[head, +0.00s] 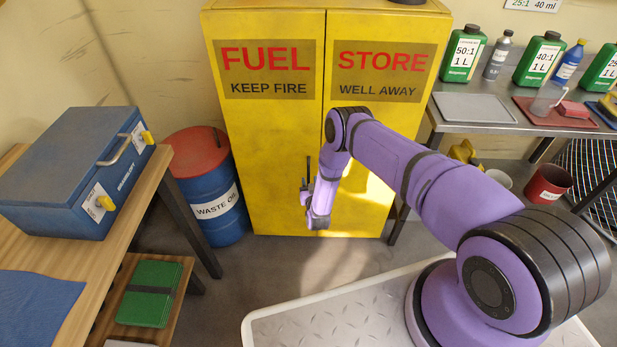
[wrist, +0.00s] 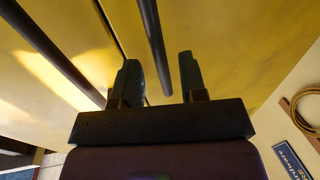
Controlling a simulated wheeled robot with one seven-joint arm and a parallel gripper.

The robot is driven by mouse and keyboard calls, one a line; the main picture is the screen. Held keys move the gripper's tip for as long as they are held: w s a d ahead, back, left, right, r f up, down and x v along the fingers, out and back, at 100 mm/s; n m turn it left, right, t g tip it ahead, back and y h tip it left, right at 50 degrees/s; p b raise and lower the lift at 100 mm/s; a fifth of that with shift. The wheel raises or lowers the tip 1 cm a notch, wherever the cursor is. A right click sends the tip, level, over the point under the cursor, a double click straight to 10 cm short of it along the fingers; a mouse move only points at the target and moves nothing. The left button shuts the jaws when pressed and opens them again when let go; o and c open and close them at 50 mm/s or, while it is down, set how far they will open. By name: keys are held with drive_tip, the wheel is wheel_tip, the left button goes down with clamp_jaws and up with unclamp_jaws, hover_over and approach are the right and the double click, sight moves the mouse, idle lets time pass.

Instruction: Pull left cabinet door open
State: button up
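The yellow cabinet stands against the back wall, both doors looking shut. Its left door (head: 262,140) carries the words FUEL and KEEP FIRE. A dark vertical bar handle (head: 308,166) is on this door near the centre seam. My gripper (head: 307,194) is at this handle, in front of the door. In the wrist view, my gripper (wrist: 160,82) is open, and the left door's handle (wrist: 153,40) runs between its fingers, with gaps visible on both sides. The right door's handle (wrist: 48,45) is outside the fingers; my arm hides it in the head view.
A blue and red waste oil drum (head: 209,180) stands close to the cabinet's left side. A wooden bench with a blue case (head: 75,170) is at the left. A metal shelf (head: 500,118) with bottles is at the right. Some floor before the left door is clear.

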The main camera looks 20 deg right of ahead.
sight(309, 178)
drive_tip(key=shift+w+d, duration=0.15)
drive_tip(key=shift+w, duration=1.45)
clamp_jaws()
